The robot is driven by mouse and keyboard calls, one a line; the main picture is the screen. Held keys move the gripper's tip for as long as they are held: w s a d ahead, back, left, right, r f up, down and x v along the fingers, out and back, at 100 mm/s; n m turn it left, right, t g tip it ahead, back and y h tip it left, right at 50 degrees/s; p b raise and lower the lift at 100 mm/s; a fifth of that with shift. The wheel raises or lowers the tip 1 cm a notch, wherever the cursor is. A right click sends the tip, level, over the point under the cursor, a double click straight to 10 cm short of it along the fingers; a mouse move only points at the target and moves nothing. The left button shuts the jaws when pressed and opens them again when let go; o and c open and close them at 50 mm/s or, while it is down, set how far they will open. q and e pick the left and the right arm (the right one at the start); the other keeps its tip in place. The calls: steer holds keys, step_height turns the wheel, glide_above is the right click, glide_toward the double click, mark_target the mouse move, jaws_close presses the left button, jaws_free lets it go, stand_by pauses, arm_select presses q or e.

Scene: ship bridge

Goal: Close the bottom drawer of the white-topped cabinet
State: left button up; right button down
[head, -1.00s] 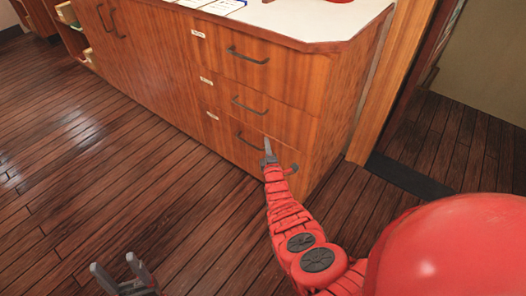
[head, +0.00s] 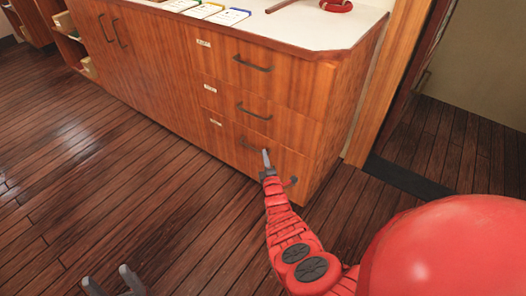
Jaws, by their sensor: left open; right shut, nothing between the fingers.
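The white-topped wooden cabinet (head: 345,110) stands in the upper middle of the head view. Its bottom drawer (head: 228,146) is the lowest of three stacked fronts at its right end. This front looks flush or nearly flush with the cabinet; a small gap cannot be ruled out. Its dark handle (head: 246,143) is partly hidden by my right gripper. My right gripper (head: 266,154) is shut and empty, in front of the bottom drawer's right half; whether it touches the front cannot be told. My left gripper (head: 105,276) is open and empty above the floor at the bottom left.
The middle drawer (head: 220,98) and top drawer (head: 285,78) look shut. Coloured cards (head: 228,16) and a red round object (head: 337,5) lie on the white top (head: 335,30). A doorway with a dark sill (head: 408,178) is at the right. The wooden floor (head: 130,190) is clear.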

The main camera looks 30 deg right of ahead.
steer(key=p+v, duration=0.4)
steer(key=v, duration=0.5)
